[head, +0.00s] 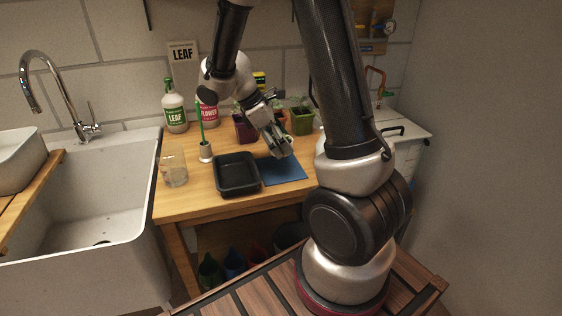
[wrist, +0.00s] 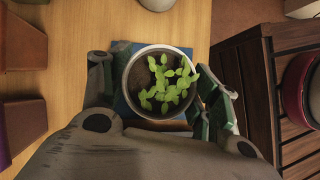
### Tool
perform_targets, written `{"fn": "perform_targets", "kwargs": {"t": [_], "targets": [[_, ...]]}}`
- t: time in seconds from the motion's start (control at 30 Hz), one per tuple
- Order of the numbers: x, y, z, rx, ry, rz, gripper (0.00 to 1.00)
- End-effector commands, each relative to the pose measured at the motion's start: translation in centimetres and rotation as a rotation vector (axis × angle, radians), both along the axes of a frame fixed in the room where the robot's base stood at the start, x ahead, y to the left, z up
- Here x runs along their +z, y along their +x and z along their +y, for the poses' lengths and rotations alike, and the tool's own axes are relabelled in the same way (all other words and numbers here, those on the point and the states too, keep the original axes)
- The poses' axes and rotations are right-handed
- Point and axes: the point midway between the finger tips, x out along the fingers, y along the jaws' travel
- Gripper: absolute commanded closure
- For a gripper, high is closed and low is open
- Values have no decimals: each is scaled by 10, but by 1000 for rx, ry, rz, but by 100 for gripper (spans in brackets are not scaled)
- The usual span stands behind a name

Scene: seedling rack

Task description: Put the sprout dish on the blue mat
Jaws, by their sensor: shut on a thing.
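The sprout dish (wrist: 160,82) is a round pale-rimmed pot of dark soil with small green sprouts. In the wrist view it sits between the two fingers of my gripper (wrist: 161,88), which is shut on it. The blue mat (wrist: 123,104) shows beneath and around the dish. In the head view my gripper (head: 282,148) points down over the blue mat (head: 287,174), near its back part. The dish is mostly hidden by the fingers there. I cannot tell whether the dish touches the mat.
A black tray (head: 237,188) lies just left of the mat. A glass jar (head: 174,168), a pencil holder (head: 205,151) and a LEAF bottle (head: 174,108) stand further left. A green pot (head: 302,123) and a purple pot (head: 243,130) are behind. The mat's front is clear.

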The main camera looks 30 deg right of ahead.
Motion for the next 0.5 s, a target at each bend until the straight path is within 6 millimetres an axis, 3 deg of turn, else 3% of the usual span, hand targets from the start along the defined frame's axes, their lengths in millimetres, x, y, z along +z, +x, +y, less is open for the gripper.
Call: {"fn": "perform_targets", "kwargs": {"t": [0.5], "targets": [[-57, 0, 0, 3, 0, -1, 65]]}}
